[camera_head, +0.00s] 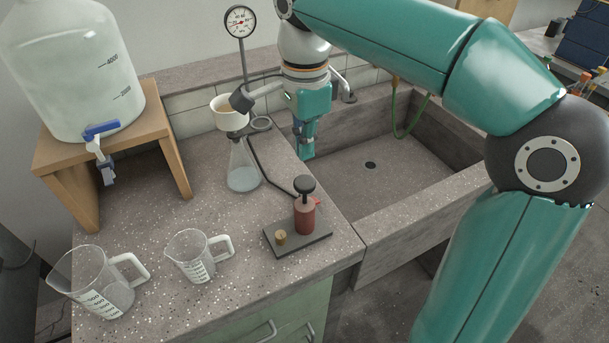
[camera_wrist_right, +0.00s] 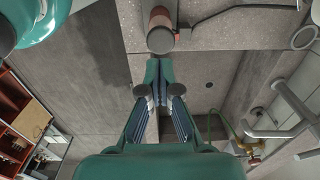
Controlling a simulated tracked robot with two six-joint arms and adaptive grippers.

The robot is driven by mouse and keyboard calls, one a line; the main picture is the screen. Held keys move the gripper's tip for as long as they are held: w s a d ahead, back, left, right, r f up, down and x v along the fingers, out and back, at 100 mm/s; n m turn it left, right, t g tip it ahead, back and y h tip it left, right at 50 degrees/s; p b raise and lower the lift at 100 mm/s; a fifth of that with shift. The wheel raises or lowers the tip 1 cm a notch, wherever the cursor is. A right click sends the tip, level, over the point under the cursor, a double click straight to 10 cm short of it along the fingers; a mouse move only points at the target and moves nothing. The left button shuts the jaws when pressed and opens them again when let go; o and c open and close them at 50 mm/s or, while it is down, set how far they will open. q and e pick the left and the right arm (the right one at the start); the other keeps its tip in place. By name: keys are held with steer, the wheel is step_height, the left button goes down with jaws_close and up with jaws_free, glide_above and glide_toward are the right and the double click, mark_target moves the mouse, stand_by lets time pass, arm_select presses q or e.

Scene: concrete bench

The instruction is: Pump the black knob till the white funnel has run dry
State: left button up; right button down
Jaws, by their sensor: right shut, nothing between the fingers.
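The black knob (camera_head: 304,185) sits on top of the small red hand pump (camera_head: 305,217), which stands on a dark base plate near the bench's front right. The knob stands clear of the pump body on its stem. The white funnel (camera_head: 231,119) sits on a conical flask (camera_head: 243,172) with clear liquid low inside; my wrist part hides some of the funnel, and its liquid level cannot be told. My right gripper (camera_head: 306,153) is shut and empty, pointing down behind the knob, apart from it. In the wrist view the knob (camera_wrist_right: 160,40) lies just beyond the fingertips (camera_wrist_right: 160,66). My left gripper is out of view.
A dark hose (camera_head: 268,176) runs between flask and pump. A gauge (camera_head: 240,22) stands behind. Two measuring jugs (camera_head: 93,281) (camera_head: 197,255) stand front left. A large bottle (camera_head: 70,70) sits on a wooden stand (camera_head: 160,110). The sink (camera_head: 410,165) lies right, empty.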

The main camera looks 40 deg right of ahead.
mark_target(305, 183)
steer(key=shift+f+b, duration=0.5)
steer(key=shift+f, duration=2.7)
step_height(305, 183, down, 4)
steer(key=b, duration=0.3)
steer(key=shift+f, duration=0.15)
